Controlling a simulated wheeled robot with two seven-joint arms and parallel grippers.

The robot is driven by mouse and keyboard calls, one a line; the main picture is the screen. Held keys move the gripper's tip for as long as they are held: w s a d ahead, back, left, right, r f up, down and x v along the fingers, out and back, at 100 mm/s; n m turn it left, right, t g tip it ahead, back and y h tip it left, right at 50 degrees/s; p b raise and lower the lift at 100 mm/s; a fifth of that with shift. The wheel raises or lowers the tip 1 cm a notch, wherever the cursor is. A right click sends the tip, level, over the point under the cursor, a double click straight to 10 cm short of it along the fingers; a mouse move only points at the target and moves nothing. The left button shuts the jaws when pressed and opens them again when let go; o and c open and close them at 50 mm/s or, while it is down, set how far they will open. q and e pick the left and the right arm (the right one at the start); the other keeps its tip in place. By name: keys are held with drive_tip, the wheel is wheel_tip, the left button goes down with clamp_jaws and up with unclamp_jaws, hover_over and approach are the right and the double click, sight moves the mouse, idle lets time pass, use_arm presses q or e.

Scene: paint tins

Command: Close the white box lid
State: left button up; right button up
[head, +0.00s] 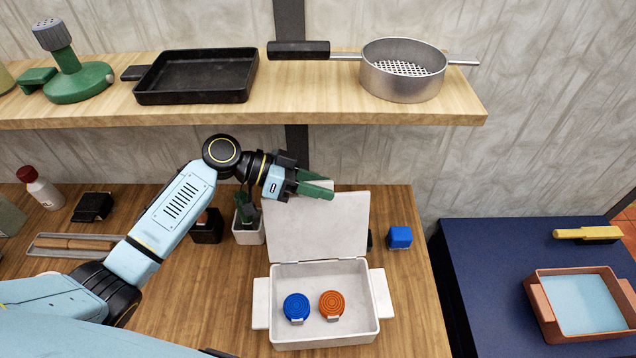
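The white box (272,312) stands on the wooden table, with side handles and a blue round tin (296,307) and an orange round tin (332,304) inside. Its white lid (318,228) stands up at the back edge, open. My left gripper (328,188) is at the top edge of the lid, near its middle. Its green fingers point right and look close together; whether they touch the lid or have a gap between them I cannot tell. My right gripper does not show.
A wooden shelf (300,106) above holds a black tray (198,77) and a metal strainer (402,72). A small potted plant (248,228) stands left of the lid, a blue cube (400,237) right of it.

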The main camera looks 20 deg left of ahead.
use_arm(q)
clamp_jaws()
idle(0.4)
